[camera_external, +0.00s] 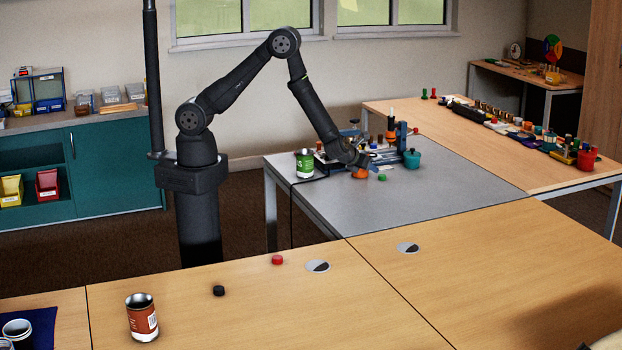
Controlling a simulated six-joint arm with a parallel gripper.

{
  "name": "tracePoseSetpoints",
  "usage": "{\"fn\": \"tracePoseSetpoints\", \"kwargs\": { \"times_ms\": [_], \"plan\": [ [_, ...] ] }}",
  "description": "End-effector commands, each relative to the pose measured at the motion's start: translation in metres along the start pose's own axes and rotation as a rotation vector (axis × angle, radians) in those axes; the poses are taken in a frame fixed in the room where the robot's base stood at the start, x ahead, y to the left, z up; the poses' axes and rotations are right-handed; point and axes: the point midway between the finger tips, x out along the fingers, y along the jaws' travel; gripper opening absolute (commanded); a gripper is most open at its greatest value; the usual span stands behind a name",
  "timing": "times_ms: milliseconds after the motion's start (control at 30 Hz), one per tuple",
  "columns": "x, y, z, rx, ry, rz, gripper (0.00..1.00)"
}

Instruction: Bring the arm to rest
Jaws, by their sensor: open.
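My arm rises from its dark column, bends at a high elbow and slopes down to the grey table (430,200). My gripper (366,164) is low over the far part of that table and is small in view. It is open. An orange object (360,174) is just below and beside it; I cannot tell whether they touch. A green piece (382,178) lies on the grey table to the right of the orange object.
A green can (305,163) stands left of my gripper. A teal pot (412,159) and blue equipment (401,134) stand close by on the right. The wooden table in front holds a red can (142,317), a black piece (219,290) and a red piece (277,260). Space above is clear.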

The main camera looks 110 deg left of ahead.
Motion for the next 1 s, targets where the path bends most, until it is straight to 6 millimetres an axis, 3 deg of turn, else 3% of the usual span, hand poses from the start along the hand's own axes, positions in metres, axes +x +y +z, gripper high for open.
{"fn": "tracePoseSetpoints", "kwargs": {
  "times_ms": [200, 467, 700, 1000],
  "plan": [
    [0.046, 0.001, -0.001, -0.001, 0.001, 0.003, 0.43],
    [0.092, 0.001, -0.003, 0.001, 0.001, 0.002, 0.43],
    [0.074, 0.000, 0.020, -0.001, -0.002, 0.000, 0.43],
    [0.070, 0.000, 0.024, 0.001, -0.001, 0.000, 0.43]
  ]
}}
